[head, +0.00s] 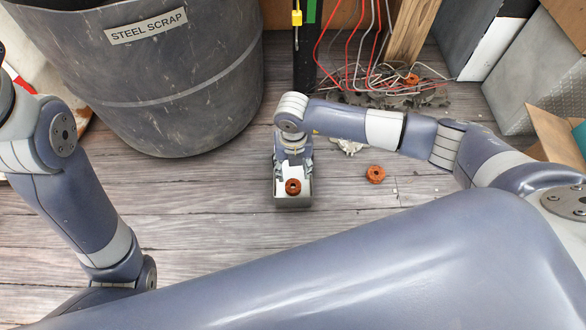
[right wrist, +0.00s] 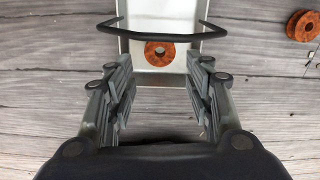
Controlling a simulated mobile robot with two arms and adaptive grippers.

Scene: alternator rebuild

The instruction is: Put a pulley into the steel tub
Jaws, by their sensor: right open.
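A rust-orange pulley (head: 293,187) lies in a small open metal container (head: 293,203). In the right wrist view this pulley (right wrist: 159,52) rests on the container's pale bottom (right wrist: 150,12), under a dark bar-like handle (right wrist: 160,34). My right gripper (head: 293,166) is over the container, pointing down. In the right wrist view its fingers (right wrist: 160,80) are spread, with nothing between them. A second pulley (head: 376,174) lies on the floor to the right. A large dark grey tub (head: 170,95) labelled STEEL SCRAP stands at upper left. Its inside is hidden. My left gripper is out of view.
Tangled red and white wires (head: 375,60) and scrap pieces lie at the back, with another orange round part (head: 412,79) among them. A cardboard box (head: 555,135) stands at the right. The plank floor (head: 190,190) between tub and small container is clear.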

